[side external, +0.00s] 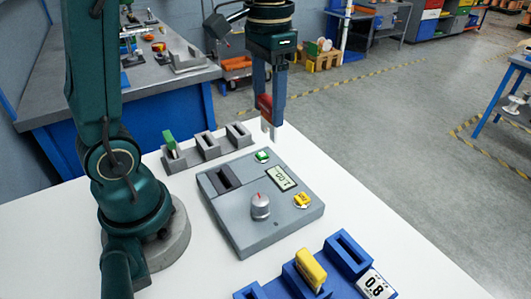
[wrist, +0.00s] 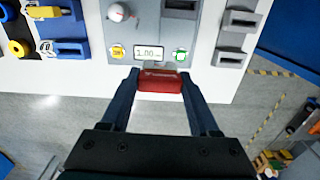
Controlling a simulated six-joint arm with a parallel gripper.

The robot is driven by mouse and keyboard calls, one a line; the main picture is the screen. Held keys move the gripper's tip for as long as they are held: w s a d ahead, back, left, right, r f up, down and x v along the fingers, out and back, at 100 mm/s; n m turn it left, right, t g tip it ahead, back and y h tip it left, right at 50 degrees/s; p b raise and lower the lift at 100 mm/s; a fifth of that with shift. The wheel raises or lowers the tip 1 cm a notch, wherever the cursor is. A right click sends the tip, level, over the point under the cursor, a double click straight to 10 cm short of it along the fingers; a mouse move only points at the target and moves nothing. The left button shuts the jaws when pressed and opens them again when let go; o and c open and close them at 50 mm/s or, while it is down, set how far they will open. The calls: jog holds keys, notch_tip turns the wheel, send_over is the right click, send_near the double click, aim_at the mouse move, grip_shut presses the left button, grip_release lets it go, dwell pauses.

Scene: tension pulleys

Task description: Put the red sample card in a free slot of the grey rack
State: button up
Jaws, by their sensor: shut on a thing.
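My gripper (side external: 269,122) is shut on the red sample card (side external: 264,103) and holds it in the air above the table, beyond the grey device. In the wrist view the red card (wrist: 160,81) lies crosswise between the two fingertips (wrist: 160,74). The grey rack (side external: 207,153) stands on the table to the left of my gripper in the side view. Its left slot holds a green card (side external: 169,139). Its middle slot (side external: 207,140) and right slot (side external: 238,130) look empty. Part of the rack (wrist: 229,58) shows at the right of the wrist view.
A grey device (side external: 235,220) with a knob (side external: 260,205), a display, green and yellow buttons and a dark slot stands mid-table. A blue rack (side external: 347,258) with a yellow card (side external: 310,270) and a 0.8 label is nearer the camera. The white table's edge lies close under my gripper.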

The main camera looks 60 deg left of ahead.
jog(key=shift+w+a+f+m, duration=0.15)
jog(key=shift+a+m, duration=0.05)
jog(key=shift+m, duration=0.6)
jog(key=s+a+f+n, duration=0.1)
jog(key=s+a+f, duration=0.2)
jog(key=a, duration=0.5)
jog(key=s+a+f+n, duration=0.1)
jog(key=s+a+f, duration=0.2)
jog(key=a, duration=0.6)
jog(key=shift+s+f, duration=0.4)
jog(key=shift+f, duration=0.65)
jog(key=shift+f, duration=2.05)
dwell(0.3)
jog(key=o, duration=1.4)
jog(key=shift+o, duration=0.4)
notch_tip(320, 180, up, 8)
